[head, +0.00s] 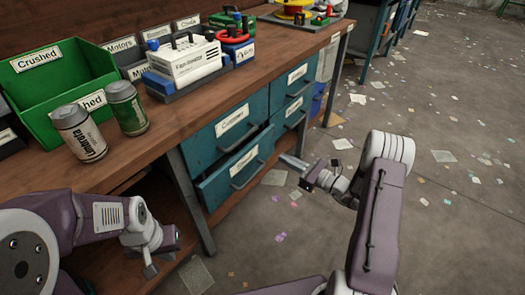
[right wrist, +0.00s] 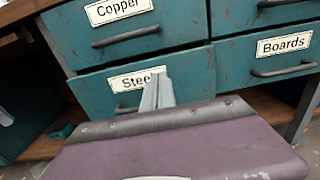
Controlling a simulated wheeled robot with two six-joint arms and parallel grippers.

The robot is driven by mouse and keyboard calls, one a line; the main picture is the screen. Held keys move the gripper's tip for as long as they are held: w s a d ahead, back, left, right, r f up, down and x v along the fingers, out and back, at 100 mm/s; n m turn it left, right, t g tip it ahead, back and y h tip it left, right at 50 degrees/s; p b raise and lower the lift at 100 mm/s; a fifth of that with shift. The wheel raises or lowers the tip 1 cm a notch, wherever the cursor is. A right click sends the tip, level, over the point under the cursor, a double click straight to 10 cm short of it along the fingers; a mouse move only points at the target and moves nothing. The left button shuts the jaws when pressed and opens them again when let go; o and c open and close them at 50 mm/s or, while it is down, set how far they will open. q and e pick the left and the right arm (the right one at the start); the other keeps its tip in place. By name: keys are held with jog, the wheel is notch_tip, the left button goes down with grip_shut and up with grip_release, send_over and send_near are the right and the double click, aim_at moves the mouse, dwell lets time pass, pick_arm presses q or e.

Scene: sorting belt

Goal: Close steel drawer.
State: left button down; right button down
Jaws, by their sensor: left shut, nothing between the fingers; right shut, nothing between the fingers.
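The steel drawer (head: 213,188) is the lower left teal drawer of the bench. In the head view its front stands out from the cabinet and a dark gap shows above it, so it is partly open. In the right wrist view the steel drawer (right wrist: 195,82) has its label partly covered by my fingers. My right gripper (head: 284,161) is shut and empty, to the right of the drawer front and its handle. In the right wrist view the gripper (right wrist: 158,88) points at the front; I cannot tell if it touches. My left gripper (head: 150,270) is shut and empty, low near the bench's lower shelf.
The copper drawer (head: 215,140) above and the boards drawer (right wrist: 285,68) on the right look shut. Two cans, a green bin (head: 60,75) and a white device (head: 185,65) stand on the bench top. A bench leg (head: 190,205) stands left of the drawers. Litter dots the open floor.

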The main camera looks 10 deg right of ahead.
aim_at(256, 142)
jog(key=b+x, duration=0.4)
jog(key=x, duration=0.5)
jog(key=shift+w+a+f, duration=0.1)
jog(key=shift+w+a, duration=0.4)
jog(key=shift+w, duration=0.05)
jog(key=x, duration=0.4)
jog(key=shift+w+r, duration=0.1)
jog(key=shift+r, duration=0.2)
jog(key=shift+r, duration=0.1)
